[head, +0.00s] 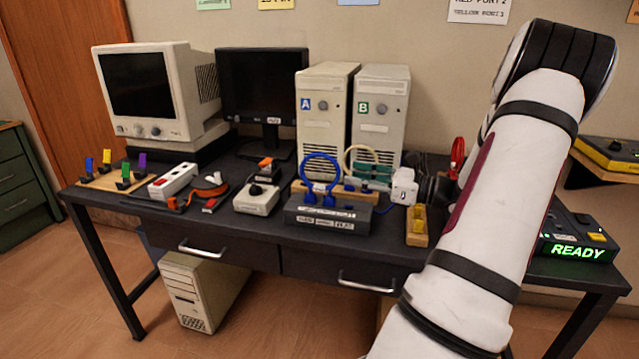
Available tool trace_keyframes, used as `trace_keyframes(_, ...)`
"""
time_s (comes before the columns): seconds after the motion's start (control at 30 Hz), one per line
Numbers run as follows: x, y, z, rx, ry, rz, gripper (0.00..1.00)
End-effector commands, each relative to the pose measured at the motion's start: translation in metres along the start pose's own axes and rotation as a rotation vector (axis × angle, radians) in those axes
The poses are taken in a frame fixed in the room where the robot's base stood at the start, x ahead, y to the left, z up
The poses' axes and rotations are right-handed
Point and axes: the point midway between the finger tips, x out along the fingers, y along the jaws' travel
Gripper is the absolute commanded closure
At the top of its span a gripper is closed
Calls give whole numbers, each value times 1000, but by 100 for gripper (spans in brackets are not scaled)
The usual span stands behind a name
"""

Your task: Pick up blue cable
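The blue cable (322,154) stands as an upright loop on the desk, right of the middle. Its two blue plug ends come down at the top of a dark grey box (325,214) with white labels on its front; whether they are seated in it I cannot tell. My arm fills the right side of the head view and hides what is behind it. A dark part (437,190) shows left of my arm, perhaps my gripper, right of the blue cable and apart from it. Its fingers cannot be made out.
Behind the cable stand computer towers A (322,130) and B (379,130). A beige cable (362,152), a white cube (404,186) and a yellow-topped block (417,226) are to its right. A grey switch box (256,198) is to its left. The desk's front strip is mostly clear.

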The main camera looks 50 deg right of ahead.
Motion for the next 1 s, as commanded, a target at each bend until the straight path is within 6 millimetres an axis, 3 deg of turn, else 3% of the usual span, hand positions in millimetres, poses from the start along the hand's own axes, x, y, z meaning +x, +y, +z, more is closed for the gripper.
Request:
trace_keyframes(0.27,17,1,-2,0,0,1,62)
trace_keyframes(0.5,51,2,-5,-1,0,2,62)
trace_keyframes(0.77,56,2,-4,0,0,0,62)
trace_keyframes(0.93,56,2,-4,0,0,0,96)
trace_keyframes(1.0,56,2,-4,0,0,0,100)
